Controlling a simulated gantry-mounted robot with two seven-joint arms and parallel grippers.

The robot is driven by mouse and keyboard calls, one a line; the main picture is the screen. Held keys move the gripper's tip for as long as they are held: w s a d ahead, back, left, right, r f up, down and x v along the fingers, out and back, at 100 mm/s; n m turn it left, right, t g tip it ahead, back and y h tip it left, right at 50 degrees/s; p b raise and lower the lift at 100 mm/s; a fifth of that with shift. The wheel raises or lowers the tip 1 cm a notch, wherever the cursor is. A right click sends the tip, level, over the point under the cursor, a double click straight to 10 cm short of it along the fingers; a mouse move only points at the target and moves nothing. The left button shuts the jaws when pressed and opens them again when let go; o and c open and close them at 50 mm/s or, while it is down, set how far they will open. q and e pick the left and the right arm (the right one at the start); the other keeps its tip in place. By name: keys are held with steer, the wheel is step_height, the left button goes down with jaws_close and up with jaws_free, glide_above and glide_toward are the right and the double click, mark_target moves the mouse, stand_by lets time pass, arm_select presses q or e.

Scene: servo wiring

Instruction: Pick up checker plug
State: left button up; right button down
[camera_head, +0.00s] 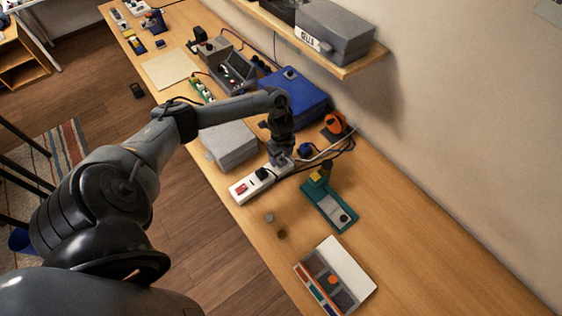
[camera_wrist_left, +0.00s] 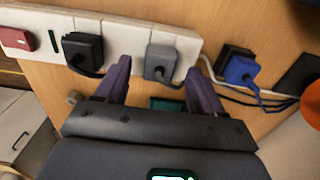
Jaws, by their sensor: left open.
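A white power strip (camera_head: 247,187) lies on the wooden bench and crosses the top of the left wrist view (camera_wrist_left: 113,40). A black plug (camera_wrist_left: 82,48) and a grey plug (camera_wrist_left: 160,61) sit in it, each with a cord. A blue plug (camera_wrist_left: 240,68) lies apart from the strip, to its right. No label shows which one is the checker plug. My left gripper (camera_wrist_left: 158,76) is open above the strip, its two fingers on either side of the grey plug. I cannot tell whether they touch it. In the head view my left gripper (camera_head: 281,160) hides the strip's far end. My right gripper is out of view.
A teal device (camera_head: 328,205) stands right of the strip. A grey box (camera_head: 228,146), a blue case (camera_head: 296,98) and an orange item (camera_head: 336,122) are behind. A compartment box (camera_head: 347,272) lies at the near end. Cords run beside the strip. A shelf (camera_head: 350,68) overhangs the back.

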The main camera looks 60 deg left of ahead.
arm_select(q)
steer(key=shift+f, duration=0.7)
steer(key=c, duration=1.1)
steer(key=shift+c, duration=0.2)
steer(key=shift+r, duration=0.1)
